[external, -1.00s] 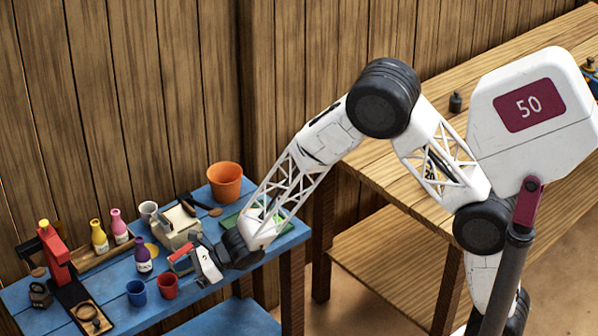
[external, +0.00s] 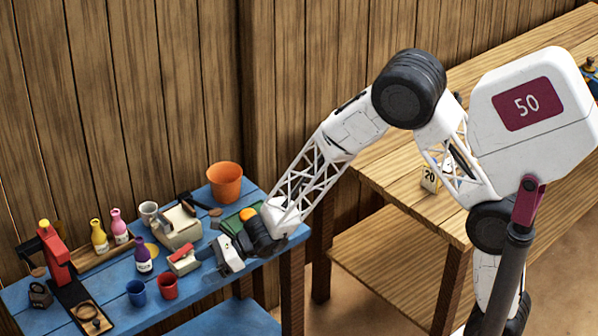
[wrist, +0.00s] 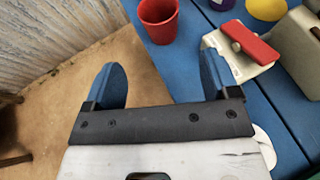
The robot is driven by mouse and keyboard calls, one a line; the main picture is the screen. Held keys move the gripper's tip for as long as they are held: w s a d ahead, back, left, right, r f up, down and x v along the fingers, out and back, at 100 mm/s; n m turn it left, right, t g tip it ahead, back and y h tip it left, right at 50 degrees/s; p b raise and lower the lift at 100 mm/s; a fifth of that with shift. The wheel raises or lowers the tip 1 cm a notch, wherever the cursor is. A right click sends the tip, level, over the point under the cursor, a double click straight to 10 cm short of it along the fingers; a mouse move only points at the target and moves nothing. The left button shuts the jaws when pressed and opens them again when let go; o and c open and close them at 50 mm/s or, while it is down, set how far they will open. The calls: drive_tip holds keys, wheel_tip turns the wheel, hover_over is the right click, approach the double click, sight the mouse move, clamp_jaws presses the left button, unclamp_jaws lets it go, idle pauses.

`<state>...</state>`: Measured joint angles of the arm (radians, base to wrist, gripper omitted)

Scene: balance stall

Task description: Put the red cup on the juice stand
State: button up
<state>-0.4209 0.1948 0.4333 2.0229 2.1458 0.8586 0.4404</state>
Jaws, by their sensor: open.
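The red cup (external: 167,287) stands upright on the blue table near its front edge, right of a blue cup (external: 136,293). In the wrist view the red cup (wrist: 159,22) is at the top, beyond my fingertips. My gripper (external: 222,262) is open and empty, to the right of the red cup and apart from it. Its two blue-grey fingers (wrist: 162,80) show spread in the wrist view. A red press with a yellow top (external: 55,255) stands at the far left on a black base with a wooden ring (external: 88,311); I cannot tell for sure that this is the juice stand.
A white box with a red top (external: 183,261) sits between the cup and my gripper. Purple (external: 143,256), yellow (external: 99,236) and pink (external: 119,227) bottles stand behind the cups. A beige device (external: 178,226) and an orange pot (external: 225,183) are further back.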

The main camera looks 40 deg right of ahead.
idle(0.7)
drive_tip(key=s+d+r+n+g+h, duration=0.2)
drive_tip(key=s+d+r+n+g, duration=0.2)
drive_tip(key=s+d+r+n, duration=1)
drive_tip(key=s+d+r+n+h, duration=0.2)
drive_tip(key=s+d+r+h, duration=0.1)
drive_tip(key=s+d, duration=0.4)
drive_tip(key=s+d+r+n+t+h, duration=0.1)
drive_tip(key=s+d+r+n+h, duration=0.2)
drive_tip(key=s+d, duration=0.4)
drive_tip(key=s+d+r+n+h, duration=0.3)
drive_tip(key=s+d, duration=0.4)
drive_tip(key=d, duration=0.6)
drive_tip(key=shift+d+r+t+h, duration=0.2)
drive_tip(key=shift+d+t+h, duration=0.15)
drive_tip(key=shift+h, duration=0.45)
drive_tip(key=shift+s, duration=0.1)
